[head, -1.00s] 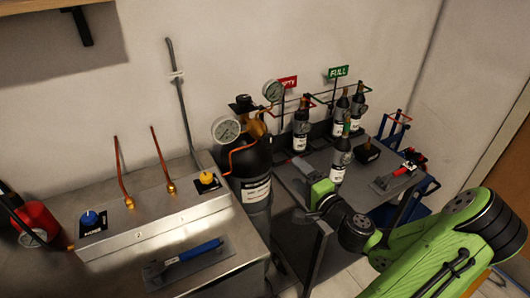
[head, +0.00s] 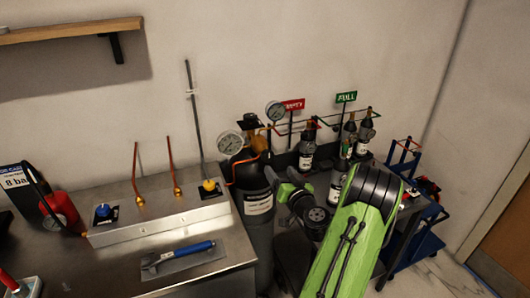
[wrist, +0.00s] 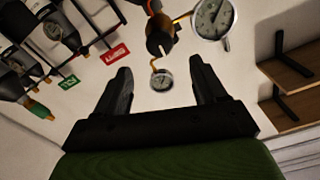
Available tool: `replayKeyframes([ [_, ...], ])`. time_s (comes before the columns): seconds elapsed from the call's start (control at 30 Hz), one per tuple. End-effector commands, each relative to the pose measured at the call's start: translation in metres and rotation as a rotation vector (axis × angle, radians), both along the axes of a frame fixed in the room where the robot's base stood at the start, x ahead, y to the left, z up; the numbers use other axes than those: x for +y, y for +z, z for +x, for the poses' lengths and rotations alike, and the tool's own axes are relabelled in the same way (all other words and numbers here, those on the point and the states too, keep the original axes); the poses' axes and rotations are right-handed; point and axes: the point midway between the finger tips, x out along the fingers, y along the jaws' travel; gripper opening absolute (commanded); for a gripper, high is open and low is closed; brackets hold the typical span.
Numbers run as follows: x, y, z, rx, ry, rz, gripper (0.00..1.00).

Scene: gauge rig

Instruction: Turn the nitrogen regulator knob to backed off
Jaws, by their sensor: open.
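The tall dark gas cylinder (head: 251,178) stands beside the bench, with a regulator and two round gauges at its top. A dark knob-like part (head: 248,120) shows there, partly behind the gauges. In the wrist view a dark notched part (wrist: 160,36) lies beyond my fingers, beside the larger gauge (wrist: 211,18), with the smaller gauge (wrist: 162,80) between the fingers. I cannot tell whether it is the knob, nor its setting. My gripper (wrist: 162,74) is open and empty, apart from the regulator; in the head view it (head: 270,174) is at the cylinder's right side.
The bench panel (head: 160,222) carries a blue knob (head: 103,211) and a yellow knob (head: 209,187). A blue-handled tool (head: 192,250) lies in front. Small bottles (head: 306,150) stand right, near the red EMPTY (head: 293,104) and green FULL (head: 346,97) signs. Copper pipes rise from the panel.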

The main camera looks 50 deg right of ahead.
Motion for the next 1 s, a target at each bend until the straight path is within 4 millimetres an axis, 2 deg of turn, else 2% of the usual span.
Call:
replayKeyframes([
  [0.03,-0.005,0.006,0.012,0.001,0.006,-0.003,0.71],
  [0.2,-0.027,0.006,0.049,-0.003,0.004,-0.002,0.71],
  [0.4,-0.047,0.003,0.081,-0.002,0.004,0.0,0.71],
  [0.53,-0.052,0.001,0.088,-0.002,0.0,0.003,0.71],
  [0.77,-0.052,0.0,0.089,-0.001,0.0,0.004,0.71],
  [1.0,-0.052,0.0,0.088,-0.001,0.0,0.004,0.34],
])
